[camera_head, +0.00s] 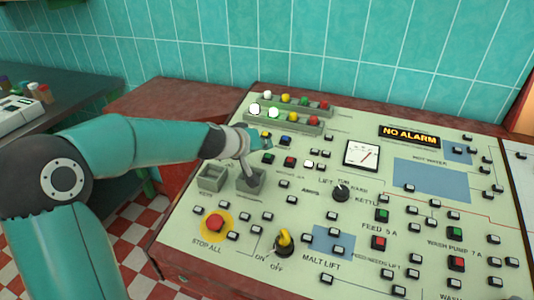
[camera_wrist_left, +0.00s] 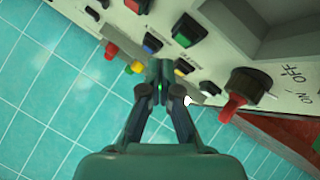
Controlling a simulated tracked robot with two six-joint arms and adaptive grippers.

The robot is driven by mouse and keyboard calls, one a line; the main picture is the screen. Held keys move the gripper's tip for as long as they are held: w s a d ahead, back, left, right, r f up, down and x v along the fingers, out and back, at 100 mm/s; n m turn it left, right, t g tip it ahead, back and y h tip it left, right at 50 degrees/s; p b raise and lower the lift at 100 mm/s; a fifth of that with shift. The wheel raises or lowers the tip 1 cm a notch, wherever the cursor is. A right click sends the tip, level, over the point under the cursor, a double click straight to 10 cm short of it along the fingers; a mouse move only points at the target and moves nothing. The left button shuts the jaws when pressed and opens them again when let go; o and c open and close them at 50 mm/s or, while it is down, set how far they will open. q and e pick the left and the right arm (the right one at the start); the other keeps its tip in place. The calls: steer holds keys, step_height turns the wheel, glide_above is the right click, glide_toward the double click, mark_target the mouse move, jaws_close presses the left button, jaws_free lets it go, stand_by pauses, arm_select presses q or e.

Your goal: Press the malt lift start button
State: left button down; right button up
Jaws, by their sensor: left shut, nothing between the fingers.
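The sloped pale control panel (camera_head: 300,205) fills the head view and carries many buttons. The printed label MALT LIFT (camera_head: 320,265) is at its lower middle, with small black-framed buttons (camera_head: 338,250) around it. I cannot tell which button is the start one. My left gripper (camera_head: 260,141) is at the panel's upper left, well away from that label. Contact cannot be told. My right gripper is not in view.
Lamp rows (camera_head: 285,118) and two grey boxes (camera_head: 211,178) stand up near the gripper. A red-handled rotary switch (camera_wrist_left: 240,98) projects beside it in the wrist view. A red STOP ALL button (camera_head: 215,223) and yellow rotary switch (camera_head: 284,242) are at the lower left.

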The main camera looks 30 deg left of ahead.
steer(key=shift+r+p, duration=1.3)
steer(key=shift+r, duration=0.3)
